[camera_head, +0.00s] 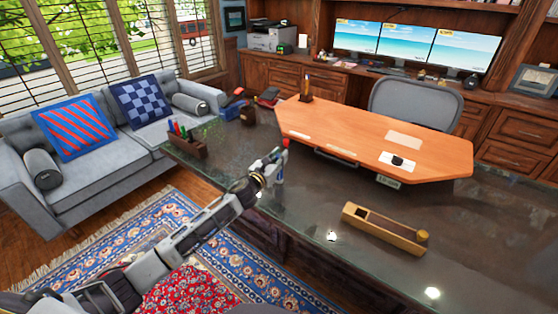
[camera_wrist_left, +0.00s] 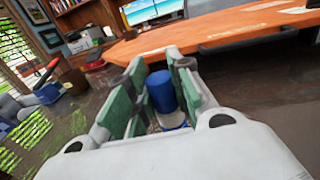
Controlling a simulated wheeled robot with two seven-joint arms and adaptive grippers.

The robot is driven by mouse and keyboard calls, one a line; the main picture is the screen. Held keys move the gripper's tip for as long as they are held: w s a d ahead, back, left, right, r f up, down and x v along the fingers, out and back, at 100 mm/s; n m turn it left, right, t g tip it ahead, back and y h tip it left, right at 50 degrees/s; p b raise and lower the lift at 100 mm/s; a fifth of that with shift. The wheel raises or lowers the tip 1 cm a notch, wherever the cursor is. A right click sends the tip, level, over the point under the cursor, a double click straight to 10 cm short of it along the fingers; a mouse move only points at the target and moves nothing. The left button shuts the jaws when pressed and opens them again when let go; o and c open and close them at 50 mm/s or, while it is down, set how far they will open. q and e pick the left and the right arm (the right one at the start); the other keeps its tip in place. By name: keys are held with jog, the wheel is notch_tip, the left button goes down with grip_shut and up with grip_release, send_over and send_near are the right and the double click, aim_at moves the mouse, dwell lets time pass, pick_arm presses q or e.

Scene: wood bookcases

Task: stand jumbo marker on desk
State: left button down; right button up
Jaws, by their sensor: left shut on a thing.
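My left gripper (camera_head: 273,166) is over the near part of the dark, glossy desk (camera_head: 320,200). It is shut on the jumbo marker. In the left wrist view the marker's blue end (camera_wrist_left: 161,91) shows between the green-padded fingers (camera_wrist_left: 155,100), with a paler part below it. In the head view a little blue and white of the marker shows beside the fingers, and a small red spot shows just above them. The marker's far end is hidden, and I cannot tell whether it touches the desk. My right gripper is not in view.
An orange wooden desk panel (camera_head: 375,145) lies behind the gripper. A pen tray (camera_head: 187,141) stands to the left, and a long wooden box (camera_head: 383,228) lies to the right. The dark desktop between gripper and box is clear.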

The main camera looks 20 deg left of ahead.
pick_arm(q)
jog(key=shift+f, duration=0.3)
jog(key=c, duration=1.3)
grip_release()
jog(key=shift+r, duration=0.2)
jog(key=shift+v, duration=6)
jog(key=shift+f, duration=0.1)
